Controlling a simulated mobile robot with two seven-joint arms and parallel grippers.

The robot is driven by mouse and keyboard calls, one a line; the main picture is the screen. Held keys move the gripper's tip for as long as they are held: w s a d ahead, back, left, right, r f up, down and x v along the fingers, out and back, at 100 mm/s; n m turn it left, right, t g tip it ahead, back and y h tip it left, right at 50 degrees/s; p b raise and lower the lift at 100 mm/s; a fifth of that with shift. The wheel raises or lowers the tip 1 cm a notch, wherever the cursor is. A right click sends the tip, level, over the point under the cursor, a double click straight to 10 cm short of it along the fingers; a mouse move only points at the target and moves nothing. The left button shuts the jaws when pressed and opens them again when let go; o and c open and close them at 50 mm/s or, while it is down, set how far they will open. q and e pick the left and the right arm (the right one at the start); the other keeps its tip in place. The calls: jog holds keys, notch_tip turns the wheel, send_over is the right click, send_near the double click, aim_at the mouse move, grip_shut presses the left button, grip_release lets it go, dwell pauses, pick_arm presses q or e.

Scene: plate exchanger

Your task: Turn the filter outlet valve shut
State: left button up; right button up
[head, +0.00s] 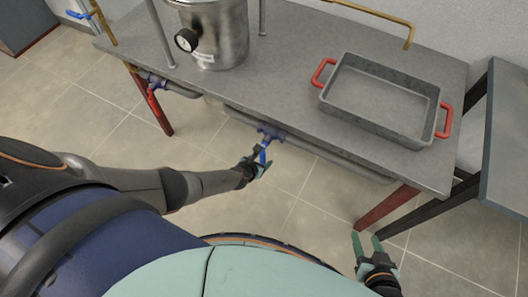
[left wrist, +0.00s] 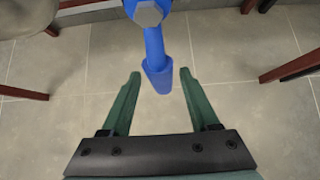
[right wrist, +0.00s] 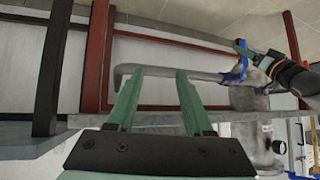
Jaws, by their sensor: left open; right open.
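A valve with a blue lever (head: 263,156) sits on the grey pipe under the table's front edge. I take it for the filter outlet valve; no label shows. In the left wrist view the lever (left wrist: 156,65) hangs down from a hex bolt, its end between the fingers. My left gripper (head: 258,166) is open around the lever, with gaps on both sides in the left wrist view (left wrist: 160,76). My right gripper (head: 366,238) is open and empty, low in front of the table's right end.
The grey table (head: 285,75) bears a steel vessel with a gauge (head: 218,35) and a grey tray with red handles (head: 372,122). Another blue lever (head: 78,14) is at top left. A red table leg (head: 385,206) stands near my right gripper.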

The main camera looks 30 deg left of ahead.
aim_at(261, 160)
pick_arm(q)
jog(key=p+v, duration=0.3)
jog(key=v, duration=0.2)
jog(key=shift+w+r, duration=0.1)
jog(key=shift+w, duration=0.05)
jog(key=p+v, duration=0.3)
jog(key=v, duration=0.1)
jog(key=shift+a, duration=0.1)
pick_arm(e)
notch_tip(261, 160, up, 6)
jog(key=s+d, duration=0.1)
jog(key=shift+s+d, duration=0.3)
jog(key=shift+d, duration=0.05)
jog(key=shift+f, duration=0.1)
